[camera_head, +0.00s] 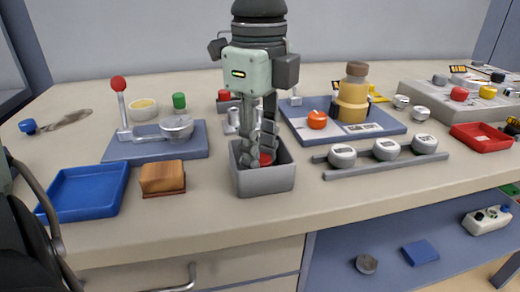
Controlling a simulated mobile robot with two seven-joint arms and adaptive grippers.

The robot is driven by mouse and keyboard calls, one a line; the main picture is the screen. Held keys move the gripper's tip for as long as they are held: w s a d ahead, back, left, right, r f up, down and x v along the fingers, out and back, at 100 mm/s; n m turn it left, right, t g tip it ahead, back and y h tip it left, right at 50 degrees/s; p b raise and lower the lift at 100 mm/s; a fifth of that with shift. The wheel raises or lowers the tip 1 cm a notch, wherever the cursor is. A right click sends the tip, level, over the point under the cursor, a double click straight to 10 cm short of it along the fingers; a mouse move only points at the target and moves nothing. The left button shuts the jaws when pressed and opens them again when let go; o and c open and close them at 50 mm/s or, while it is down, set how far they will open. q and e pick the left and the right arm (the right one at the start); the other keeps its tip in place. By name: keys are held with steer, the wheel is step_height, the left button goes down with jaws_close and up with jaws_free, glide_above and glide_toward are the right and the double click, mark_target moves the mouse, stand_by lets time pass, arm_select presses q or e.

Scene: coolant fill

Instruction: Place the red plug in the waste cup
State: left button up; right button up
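A grey open-topped square cup (266,182), which I take as the waste cup, stands near the table's front edge in the middle of the head view. A red piece (266,159), probably the red plug, shows low inside it, partly covered by the gripper fingers. My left gripper (258,155) points straight down with its fingertips inside the cup, beside or around the red piece. Whether the fingers grip it or stand apart from it cannot be told, as the cup wall and fingers overlap. My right gripper is not in view.
A wooden block (162,178) and a blue tray (85,191) lie left of the cup. A rail with white-topped round pieces (387,149) is close on its right. Behind are a blue-grey board with a yellow bottle (353,95) and a red-knobbed lever (119,85).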

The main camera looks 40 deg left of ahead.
arm_select(q)
steer(key=o, duration=0.4)
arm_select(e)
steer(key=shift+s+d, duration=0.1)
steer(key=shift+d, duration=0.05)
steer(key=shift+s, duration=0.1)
arm_select(q)
steer(key=shift+r, duration=0.15)
steer(key=shift+r, duration=0.3)
step_height(320, 180, up, 11)
steer(key=shift+s+r+p, duration=0.1)
steer(key=shift+r+p, duration=0.05)
steer(key=shift+p, duration=0.15)
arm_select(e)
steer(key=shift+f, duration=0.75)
